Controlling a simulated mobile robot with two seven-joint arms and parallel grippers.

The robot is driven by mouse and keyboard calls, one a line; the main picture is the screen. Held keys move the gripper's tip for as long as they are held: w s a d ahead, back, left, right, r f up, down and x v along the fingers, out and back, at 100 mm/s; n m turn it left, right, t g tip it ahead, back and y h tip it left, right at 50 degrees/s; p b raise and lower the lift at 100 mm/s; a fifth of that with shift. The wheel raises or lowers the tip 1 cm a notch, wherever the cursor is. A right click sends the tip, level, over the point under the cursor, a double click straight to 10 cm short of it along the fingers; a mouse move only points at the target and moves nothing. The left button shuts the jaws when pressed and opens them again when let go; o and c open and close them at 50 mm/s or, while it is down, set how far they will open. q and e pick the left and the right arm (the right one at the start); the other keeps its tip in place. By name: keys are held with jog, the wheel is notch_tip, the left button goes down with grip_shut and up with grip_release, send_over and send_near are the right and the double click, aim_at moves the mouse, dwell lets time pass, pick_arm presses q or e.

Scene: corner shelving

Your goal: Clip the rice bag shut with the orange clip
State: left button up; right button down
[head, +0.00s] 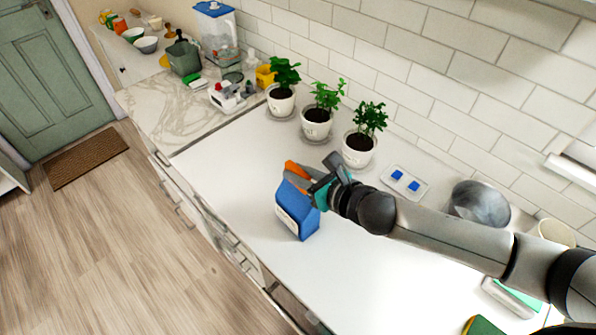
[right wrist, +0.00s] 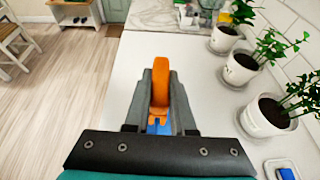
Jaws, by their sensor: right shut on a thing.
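The blue rice bag (head: 298,218) stands upright on the white counter, with a pale label on its front side. My right gripper (head: 307,180) is at the top of the bag, shut on the orange clip (head: 292,168). In the right wrist view the orange clip (right wrist: 160,88) sits between the two grey fingers. A small blue part of the bag (right wrist: 158,128) shows below it. The clip is at the bag's top edge; I cannot tell whether its jaws are around the edge. My left gripper is not in view.
Potted plants in white pots (head: 359,148) line the wall behind the bag. A white tray with blue pieces (head: 404,182) and a metal pot (head: 480,203) stand to the right. The counter (head: 240,170) left of the bag is clear, with its front edge close by.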

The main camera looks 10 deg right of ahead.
jog(key=shift+p, duration=0.5)
dwell(0.7)
jog(key=shift+f+b, duration=1.05)
jog(key=shift+f, duration=0.5)
jog(key=c, duration=0.7)
grip_release()
jog(key=shift+b+v, duration=1.1)
jog(key=shift+v, duration=6.55)
jog(key=shift+f, duration=0.1)
